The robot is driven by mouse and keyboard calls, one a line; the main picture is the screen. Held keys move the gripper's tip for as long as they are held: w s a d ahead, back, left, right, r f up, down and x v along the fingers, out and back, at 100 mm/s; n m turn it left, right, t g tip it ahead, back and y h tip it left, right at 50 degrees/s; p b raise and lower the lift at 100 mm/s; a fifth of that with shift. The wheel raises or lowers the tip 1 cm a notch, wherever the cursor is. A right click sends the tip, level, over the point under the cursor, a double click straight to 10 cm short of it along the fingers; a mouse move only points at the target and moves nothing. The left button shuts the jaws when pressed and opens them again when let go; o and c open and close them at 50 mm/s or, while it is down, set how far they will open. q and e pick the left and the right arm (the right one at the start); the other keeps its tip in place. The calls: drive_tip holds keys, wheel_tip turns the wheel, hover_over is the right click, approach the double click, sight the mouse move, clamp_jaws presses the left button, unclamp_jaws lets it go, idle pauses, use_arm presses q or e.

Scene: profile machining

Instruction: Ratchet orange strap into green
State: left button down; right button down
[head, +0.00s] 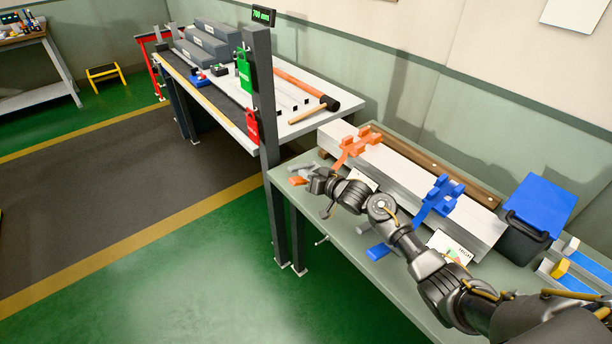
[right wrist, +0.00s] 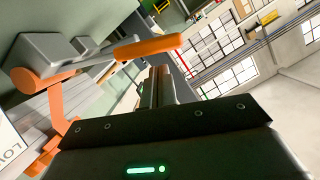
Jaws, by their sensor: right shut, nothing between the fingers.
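The orange strap (head: 355,143) lies over the long pale profile on the green-grey bench. Its ratchet has an orange handle (head: 297,181) at the bench's front left; in the right wrist view the handle (right wrist: 150,48) sticks out from a grey ratchet body (right wrist: 58,62). My right gripper (head: 313,178) is shut and empty, close beside the handle. In the right wrist view its fingers (right wrist: 157,88) sit just below the handle; I cannot tell whether they touch it. A gauge card marked LOW (right wrist: 8,148) shows partly; its pointer is hidden. My left gripper is not in view.
A blue strap (head: 437,198) crosses the profile further right, with a blue handle (head: 378,251) and a card marked HIGH (head: 450,247) with a green patch. A blue-lidded bin (head: 540,205) stands at right. A dark post (head: 267,130) rises at the bench's left end.

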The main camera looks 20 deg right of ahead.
drive_tip(key=shift+s+a+f, duration=0.1)
drive_tip(key=shift+a+f, duration=0.05)
drive_tip(key=shift+f, duration=0.3)
drive_tip(key=shift+s+a+f, duration=0.2)
drive_tip(key=shift+a+f, duration=0.2)
drive_tip(key=shift+f, duration=0.3)
drive_tip(key=shift+r, duration=0.1)
wheel_tip(320, 180, up, 5)
drive_tip(key=d+p, duration=0.1)
drive_tip(key=p, duration=0.4)
drive_tip(key=f+b+v, duration=0.1)
drive_tip(key=b+v, duration=0.2)
drive_tip(key=v, duration=0.6)
drive_tip(key=shift+s+d, duration=0.25)
